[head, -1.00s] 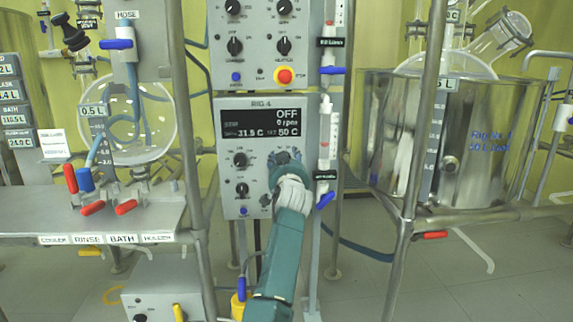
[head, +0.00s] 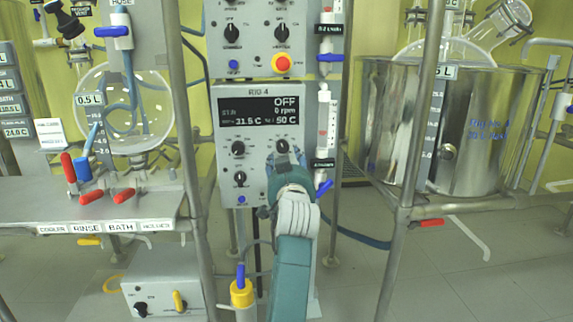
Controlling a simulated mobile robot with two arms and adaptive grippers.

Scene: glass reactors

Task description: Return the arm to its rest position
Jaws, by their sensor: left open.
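My teal arm with its white wrist comes up from the bottom middle. My left gripper (head: 285,160) is at its end, in front of the lower right part of the RIG 4 control panel (head: 228,152). It is open, and its dark fingers are small and partly hidden behind the wrist. It overlaps the right-hand knob (head: 282,147) in the picture; I cannot tell whether it touches the panel. The panel display (head: 258,110) reads OFF, 0 rpm, 31.5 C and 50 C. My right gripper is out of view.
A metal post (head: 408,160) and a large steel bath (head: 482,120) stand on the right. A glass flask (head: 150,105) and a shelf with red-handled valves (head: 92,197) are on the left. Floor at lower right is clear.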

